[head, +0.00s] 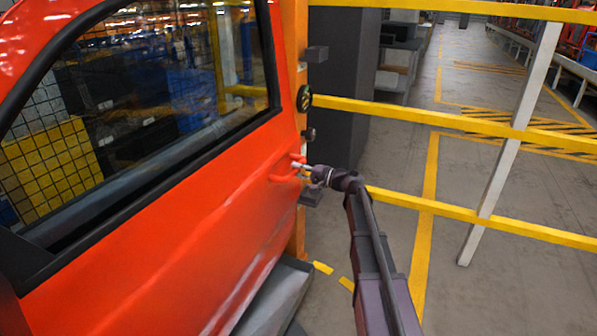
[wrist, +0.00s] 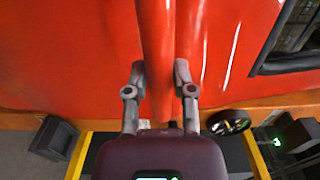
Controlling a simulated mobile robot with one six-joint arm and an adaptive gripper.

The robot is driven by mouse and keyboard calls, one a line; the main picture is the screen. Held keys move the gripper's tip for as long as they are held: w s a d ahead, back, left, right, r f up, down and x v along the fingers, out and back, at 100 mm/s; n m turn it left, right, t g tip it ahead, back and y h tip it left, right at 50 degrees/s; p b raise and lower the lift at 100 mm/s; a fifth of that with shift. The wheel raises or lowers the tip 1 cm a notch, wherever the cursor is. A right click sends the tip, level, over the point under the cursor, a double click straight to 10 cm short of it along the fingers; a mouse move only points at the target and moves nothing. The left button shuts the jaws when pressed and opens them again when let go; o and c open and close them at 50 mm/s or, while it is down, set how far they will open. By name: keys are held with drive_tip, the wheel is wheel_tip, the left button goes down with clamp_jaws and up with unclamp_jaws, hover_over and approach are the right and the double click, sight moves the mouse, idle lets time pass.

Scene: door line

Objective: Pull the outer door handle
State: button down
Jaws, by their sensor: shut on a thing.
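The red door (head: 200,200) fills the left of the head view, with a dark window in its upper part. Its red outer handle (head: 283,176) sits near the door's right edge. My gripper (head: 300,167) reaches the handle from the right. In the wrist view the handle (wrist: 157,50) is an upright red bar, and my gripper (wrist: 158,80) has one finger on each side of it, shut on its lower part. The handle's far side is hidden. The door panel (wrist: 80,50) lies behind it.
An orange post (head: 298,60) with dark blocks stands at the door's right edge. Yellow rails (head: 430,115) and a white slanted post (head: 510,150) stand to the right. Grey floor with yellow lines is open beyond the rails.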

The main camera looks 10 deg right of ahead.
drive_tip(key=shift+w+a, duration=0.35)
drive_tip(key=shift+a, duration=0.1)
idle(0.8)
unclamp_jaws()
idle(0.4)
drive_tip(key=shift+s+d, duration=0.1)
drive_tip(key=v, duration=0.8)
drive_tip(key=shift+s+d, duration=0.25)
drive_tip(key=shift+d, duration=0.05)
idle(0.5)
drive_tip(key=shift+a, duration=0.1)
